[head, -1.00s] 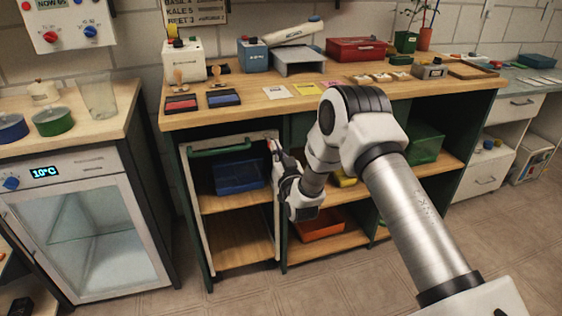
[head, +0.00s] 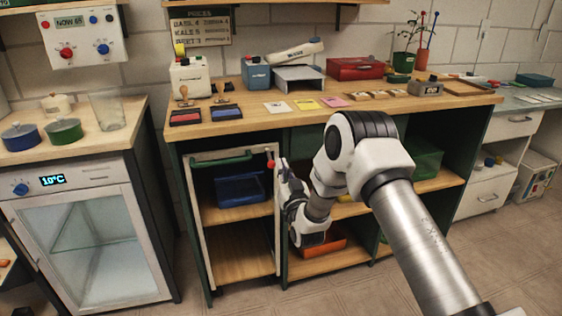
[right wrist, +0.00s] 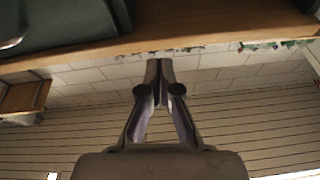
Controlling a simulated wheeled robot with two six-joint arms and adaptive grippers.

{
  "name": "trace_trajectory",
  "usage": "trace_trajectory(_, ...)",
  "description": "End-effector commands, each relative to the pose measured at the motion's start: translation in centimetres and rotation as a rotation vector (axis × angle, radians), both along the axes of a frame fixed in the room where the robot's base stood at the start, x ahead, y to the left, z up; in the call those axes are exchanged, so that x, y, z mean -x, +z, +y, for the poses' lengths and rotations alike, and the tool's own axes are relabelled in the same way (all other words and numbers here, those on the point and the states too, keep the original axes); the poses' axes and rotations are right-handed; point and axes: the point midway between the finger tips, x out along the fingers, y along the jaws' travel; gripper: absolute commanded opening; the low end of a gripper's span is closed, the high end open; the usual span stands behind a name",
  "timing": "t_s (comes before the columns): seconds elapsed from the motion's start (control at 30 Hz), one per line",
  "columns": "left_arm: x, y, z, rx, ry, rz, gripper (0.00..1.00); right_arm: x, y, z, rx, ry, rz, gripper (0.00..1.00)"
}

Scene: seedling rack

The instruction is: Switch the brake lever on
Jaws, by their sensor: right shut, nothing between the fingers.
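A small red knob (head: 271,163), which looks like the brake lever's tip, shows at the upper right corner of a pale upright rack frame (head: 191,215) with a green handle (head: 221,158). The lever's stem is too small to make out. My right gripper (head: 283,167) is just right of the red knob, pointing up; I cannot tell whether they touch. In the right wrist view its two fingers (right wrist: 160,78) meet at the tips with nothing between them. The lever does not show clearly in that view. My left gripper is out of view.
The wooden counter (head: 245,123) above carries stamps, paper cards and boxes. A blue bin (head: 240,188) sits inside the rack frame and an orange tray (head: 322,247) low beside it. A glass-door cooler (head: 95,240) stands at left. The tiled floor in front is free.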

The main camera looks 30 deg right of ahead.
Motion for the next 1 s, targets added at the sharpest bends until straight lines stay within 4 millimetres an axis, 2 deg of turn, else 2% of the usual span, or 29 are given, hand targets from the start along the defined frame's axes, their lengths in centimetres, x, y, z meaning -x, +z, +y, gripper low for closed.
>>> trace_trajectory(0.2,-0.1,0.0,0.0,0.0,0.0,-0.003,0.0,4.6,-2.3,1.0,-0.001,0.0,0.004,0.0)
trace_trajectory(0.33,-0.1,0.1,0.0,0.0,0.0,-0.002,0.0,6.2,-3.0,1.3,-0.001,0.0,0.003,0.0)
trace_trajectory(0.47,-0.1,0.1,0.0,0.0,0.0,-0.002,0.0,6.8,-3.2,1.4,0.001,0.0,0.001,0.0)
trace_trajectory(0.9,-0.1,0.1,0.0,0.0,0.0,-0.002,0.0,6.8,-3.2,1.4,0.001,0.0,0.002,0.0)
trace_trajectory(1.0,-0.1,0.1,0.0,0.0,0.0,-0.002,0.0,6.9,-4.1,1.7,0.002,0.005,0.016,0.0)
